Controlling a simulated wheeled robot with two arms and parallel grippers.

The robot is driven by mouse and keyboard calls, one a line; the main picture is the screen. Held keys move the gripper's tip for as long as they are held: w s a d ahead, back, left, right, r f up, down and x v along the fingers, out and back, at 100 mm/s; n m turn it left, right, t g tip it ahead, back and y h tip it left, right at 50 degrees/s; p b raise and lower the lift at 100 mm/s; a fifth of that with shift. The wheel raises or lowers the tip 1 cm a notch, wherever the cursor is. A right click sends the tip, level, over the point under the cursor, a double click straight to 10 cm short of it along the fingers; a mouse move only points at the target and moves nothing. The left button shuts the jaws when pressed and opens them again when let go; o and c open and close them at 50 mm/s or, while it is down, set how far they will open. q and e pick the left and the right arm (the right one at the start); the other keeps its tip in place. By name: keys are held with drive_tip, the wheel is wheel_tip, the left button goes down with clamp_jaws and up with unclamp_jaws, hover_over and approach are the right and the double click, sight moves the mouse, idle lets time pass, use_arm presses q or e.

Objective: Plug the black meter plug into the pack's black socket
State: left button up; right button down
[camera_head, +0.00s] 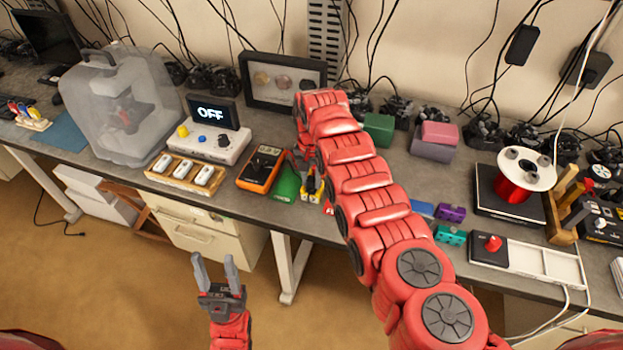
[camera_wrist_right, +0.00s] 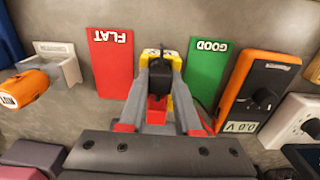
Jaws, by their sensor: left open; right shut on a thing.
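The yellow pack (camera_wrist_right: 182,107) lies on the grey bench between a red FLAT card and a green GOOD card. In the right wrist view a red part (camera_wrist_right: 156,108) shows on it between my fingers. My right gripper (camera_wrist_right: 160,68) is shut on the black meter plug (camera_wrist_right: 162,70), right over the pack. The black socket is hidden, so I cannot tell whether the plug is in it. The orange meter (camera_head: 262,168) stands left of the pack in the head view; its display reads 0.0 V in the wrist view. My left gripper (camera_head: 217,272) is open and empty, in front of the bench.
The FLAT card (camera_wrist_right: 114,70) and GOOD card (camera_wrist_right: 204,80) flank the pack. A wooden tray (camera_head: 186,175) and a white box with an OFF display (camera_head: 213,113) stand left of the meter.

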drive_tip(key=shift+f+b, duration=0.25)
drive_tip(key=shift+b, duration=0.05)
idle(0.5)
drive_tip(key=c, duration=0.5)
unclamp_jaws()
drive_tip(key=shift+r, duration=0.1)
wheel_tip(320, 180, up, 9)
drive_tip(key=b, duration=0.3)
wheel_tip(320, 180, up, 8)
drive_tip(key=p, duration=0.5)
drive_tip(key=shift+r+p, duration=0.1)
drive_tip(key=shift+p, duration=0.2)
